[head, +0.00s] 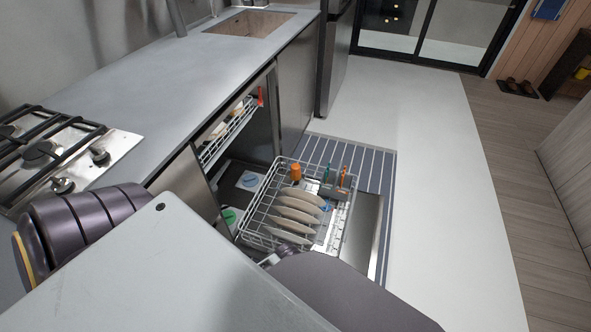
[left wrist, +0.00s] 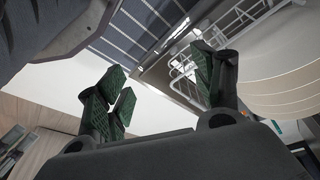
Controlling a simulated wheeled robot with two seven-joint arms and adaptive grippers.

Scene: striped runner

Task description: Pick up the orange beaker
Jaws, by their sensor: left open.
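The orange beaker (head: 296,171) stands at the back of the pulled-out lower dishwasher rack (head: 262,215) in the head view, behind the plates. In the head view my own dark arm link hides most of the gripper. My right gripper is not in view.
Several pale plates (head: 296,214) stand in the rack. A grey utensil basket (head: 335,191) with orange and green utensils is right of the beaker. The open dishwasher door (head: 366,232) lies beneath, over a striped runner (head: 376,166).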

